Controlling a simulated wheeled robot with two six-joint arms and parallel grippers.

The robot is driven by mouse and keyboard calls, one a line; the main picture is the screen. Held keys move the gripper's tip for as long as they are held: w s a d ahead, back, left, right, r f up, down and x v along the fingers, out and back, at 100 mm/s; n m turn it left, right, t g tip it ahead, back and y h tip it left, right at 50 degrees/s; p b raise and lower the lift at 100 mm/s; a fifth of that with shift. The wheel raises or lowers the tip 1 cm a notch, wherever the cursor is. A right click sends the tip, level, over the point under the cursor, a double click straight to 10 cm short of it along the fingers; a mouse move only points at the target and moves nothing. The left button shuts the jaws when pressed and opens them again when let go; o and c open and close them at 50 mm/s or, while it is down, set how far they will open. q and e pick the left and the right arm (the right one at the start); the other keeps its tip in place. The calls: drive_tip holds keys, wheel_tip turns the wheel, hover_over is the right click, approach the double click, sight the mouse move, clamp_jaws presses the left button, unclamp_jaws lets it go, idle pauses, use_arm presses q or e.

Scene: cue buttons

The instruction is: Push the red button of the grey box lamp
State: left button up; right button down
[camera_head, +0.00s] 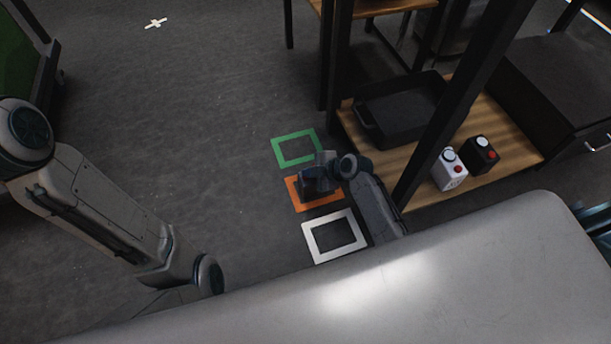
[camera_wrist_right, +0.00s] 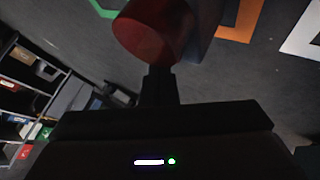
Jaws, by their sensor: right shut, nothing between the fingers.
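In the right wrist view, a large red button (camera_wrist_right: 150,35) fills the top middle, with part of a grey box (camera_wrist_right: 203,22) behind it. The fingers of my right gripper (camera_wrist_right: 160,76) are shut and empty, and their tips overlap the button's lower edge; I cannot tell whether they touch it. In the head view, my right gripper (camera_head: 316,177) is over the orange frame on the floor. The grey box is hard to tell from the gripper there, and its button is hidden. My left gripper is not visible; only my left arm shows.
A green frame (camera_head: 276,152), an orange frame (camera_head: 297,205) and a white frame (camera_head: 311,241) mark the floor.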

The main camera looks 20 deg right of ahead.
sight(309, 179)
drive_tip(key=shift+f+b, duration=0.35)
idle(0.5)
drive_tip(key=shift+r, duration=0.1)
drive_tip(key=shift+r+p, duration=0.7)
drive_tip(key=shift+r, duration=0.05)
wheel_tip(309, 179, up, 6)
drive_tip(key=p, duration=0.5)
idle(0.4)
